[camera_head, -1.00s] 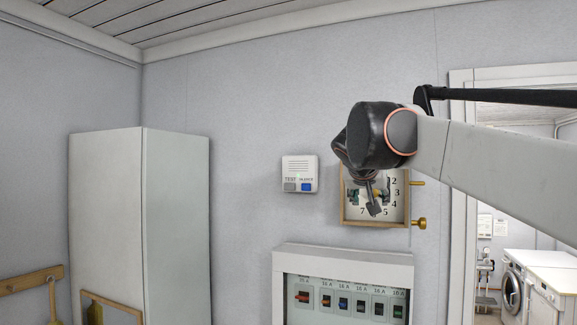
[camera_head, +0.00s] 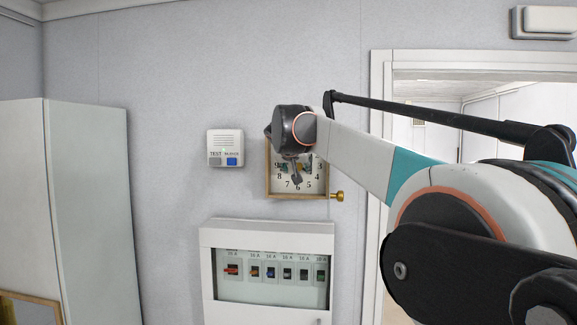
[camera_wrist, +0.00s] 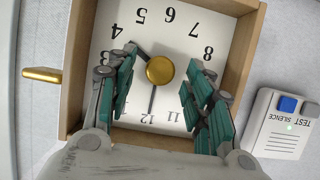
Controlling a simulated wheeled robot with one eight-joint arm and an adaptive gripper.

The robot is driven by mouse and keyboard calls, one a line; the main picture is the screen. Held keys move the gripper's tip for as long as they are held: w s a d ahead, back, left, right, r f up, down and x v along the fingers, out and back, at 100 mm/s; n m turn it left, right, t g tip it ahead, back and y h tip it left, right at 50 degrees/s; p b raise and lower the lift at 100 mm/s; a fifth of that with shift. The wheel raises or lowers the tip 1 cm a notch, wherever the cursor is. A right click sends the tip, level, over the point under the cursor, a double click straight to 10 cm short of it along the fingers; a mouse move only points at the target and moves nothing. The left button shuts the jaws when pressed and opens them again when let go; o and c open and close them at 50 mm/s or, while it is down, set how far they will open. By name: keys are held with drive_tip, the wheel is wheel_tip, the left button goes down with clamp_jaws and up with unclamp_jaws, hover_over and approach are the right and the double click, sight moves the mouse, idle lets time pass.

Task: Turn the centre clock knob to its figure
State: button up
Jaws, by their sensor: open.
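The clock (camera_head: 297,195) is a square wood-framed box on the wall, partly hidden behind my gripper in the head view. In the wrist view its white face (camera_wrist: 190,40) appears upside down, with figures around a round brass centre knob (camera_wrist: 160,70). In the head view my gripper (camera_head: 296,168) covers the upper part of the face.
A brass side knob (camera_head: 337,196) sticks out right of the clock; a brass piece also shows in the wrist view (camera_wrist: 42,74). A TEST/SILENCE alarm box (camera_head: 225,148) is to the left. A breaker panel (camera_head: 267,230) lies below. A doorway (camera_head: 378,100) is at right.

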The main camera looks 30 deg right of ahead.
drive_tip(key=shift+x, duration=0.75)
drive_tip(key=shift+c, duration=0.4)
drive_tip(key=c, duration=1)
drive_tip(key=shift+o, duration=0.2)
drive_tip(key=shift+a, duration=0.1)
